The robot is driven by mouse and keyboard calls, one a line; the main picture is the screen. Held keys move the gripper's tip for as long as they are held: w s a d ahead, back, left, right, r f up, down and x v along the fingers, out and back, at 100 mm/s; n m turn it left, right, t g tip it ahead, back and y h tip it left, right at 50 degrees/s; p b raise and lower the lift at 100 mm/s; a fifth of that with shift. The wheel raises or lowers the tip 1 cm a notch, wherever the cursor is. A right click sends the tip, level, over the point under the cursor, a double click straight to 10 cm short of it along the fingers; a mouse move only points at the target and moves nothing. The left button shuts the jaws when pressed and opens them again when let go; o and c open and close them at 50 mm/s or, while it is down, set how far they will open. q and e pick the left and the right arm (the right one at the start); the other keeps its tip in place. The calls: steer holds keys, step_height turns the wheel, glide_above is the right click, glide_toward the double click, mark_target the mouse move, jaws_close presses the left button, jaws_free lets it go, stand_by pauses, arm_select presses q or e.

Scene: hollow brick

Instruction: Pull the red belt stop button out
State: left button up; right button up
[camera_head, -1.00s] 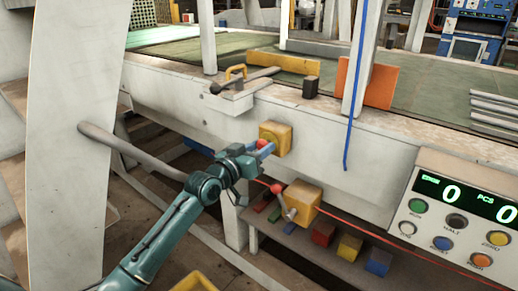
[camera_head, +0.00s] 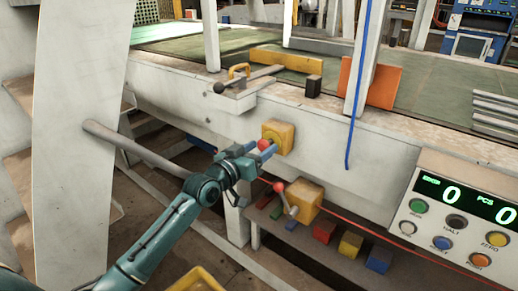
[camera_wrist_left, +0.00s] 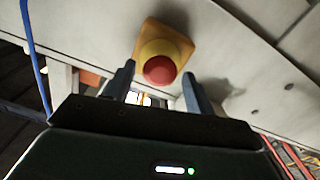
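The red belt stop button (camera_head: 264,145) sticks out from its yellow box (camera_head: 283,130) on the side of the pale conveyor frame. In the left wrist view the red button (camera_wrist_left: 159,69) sits on a round yellow collar on the box (camera_wrist_left: 183,50). My left gripper (camera_head: 267,149) is at the button. In the left wrist view its two dark fingers (camera_wrist_left: 158,72) are open, one on each side of the button, with visible gaps. Whether the fingertips reach behind the red cap I cannot tell. My right gripper is not in view.
A yellow box with a red-knobbed lever (camera_head: 304,200) sits just below. A display panel (camera_head: 462,212) stands at the right. A blue cord (camera_head: 358,90) hangs to the button's right. Coloured blocks (camera_head: 350,244) lie on the low shelf. A pale post (camera_head: 80,130) stands at the left.

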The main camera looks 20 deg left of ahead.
arm_select(q)
steer(key=shift+o, duration=0.3)
steer(key=shift+s, duration=0.1)
steer(key=shift+s+a+f, duration=0.1)
steer(key=shift+s+a, duration=0.05)
steer(key=shift+s, duration=0.15)
steer(key=v, duration=1.2)
steer(key=shift+s, duration=0.1)
